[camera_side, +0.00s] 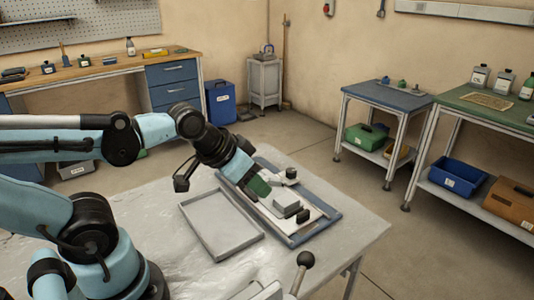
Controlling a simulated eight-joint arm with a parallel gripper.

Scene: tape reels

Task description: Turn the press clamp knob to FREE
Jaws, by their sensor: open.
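A fixture with a blue base (327,221) and a light plate lies on the grey table, right of centre. A round black knob (291,173) stands at its far end, but I cannot make out any FREE marking or which way it is turned. A grey block (287,206) and a small black piece (303,215) sit on the plate. My gripper (256,196) is open and angled down over the left part of the fixture, left of the knob and apart from it. It hides part of the plate, and its fingertips are hard to make out.
An empty grey tray (212,250) lies left of the fixture. A black ball-topped lever (306,259) rises at the table's front edge. The table (350,238) is clear to the right of the fixture. Benches and shelves stand farther back.

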